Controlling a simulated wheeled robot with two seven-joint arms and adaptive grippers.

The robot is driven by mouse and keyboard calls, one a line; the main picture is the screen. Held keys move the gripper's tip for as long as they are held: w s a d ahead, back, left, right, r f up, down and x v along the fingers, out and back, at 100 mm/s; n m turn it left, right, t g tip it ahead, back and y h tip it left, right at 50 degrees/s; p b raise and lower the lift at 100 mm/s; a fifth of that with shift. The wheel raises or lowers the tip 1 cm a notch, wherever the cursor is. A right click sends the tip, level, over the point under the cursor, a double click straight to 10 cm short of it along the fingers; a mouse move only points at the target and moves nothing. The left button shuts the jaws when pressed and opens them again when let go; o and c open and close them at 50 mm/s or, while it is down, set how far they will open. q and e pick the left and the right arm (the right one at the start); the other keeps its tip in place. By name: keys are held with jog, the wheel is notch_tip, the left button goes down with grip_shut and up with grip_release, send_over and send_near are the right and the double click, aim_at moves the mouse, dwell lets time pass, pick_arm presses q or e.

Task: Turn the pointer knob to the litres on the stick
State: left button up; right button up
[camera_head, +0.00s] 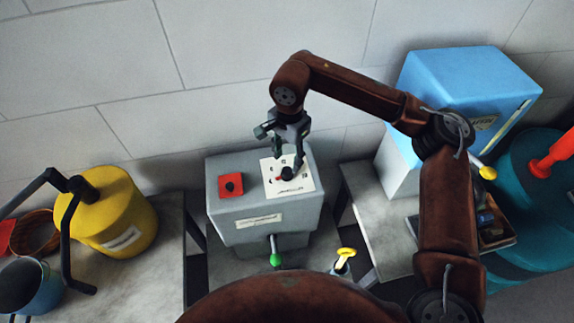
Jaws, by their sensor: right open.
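The pointer knob (287,173) is small and dark. It sits on a white dial plate (304,187) on top of a grey box, with small marks around it that are too small to read. My right gripper (287,161) is open and points down over the knob, its fingers close around or just above it. I cannot tell whether they touch it. The gripper partly hides the knob and its pointing direction. A yellow-handled stick (345,254) stands in front of the box; I cannot tell whether it is the task's stick, and no reading shows. My left gripper is not in view.
The grey box (232,222) also carries a red square with a dark button (231,187) and a green-tipped lever (275,259). A yellow can (125,208) stands left. A blue box (460,82) and teal drum (520,190) with a red handle (556,153) stand right.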

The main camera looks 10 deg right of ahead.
aim_at(288, 171)
notch_tip(288, 171, up, 7)
jog(key=shift+f, duration=0.2)
jog(key=shift+s+d, duration=0.1)
dwell(0.4)
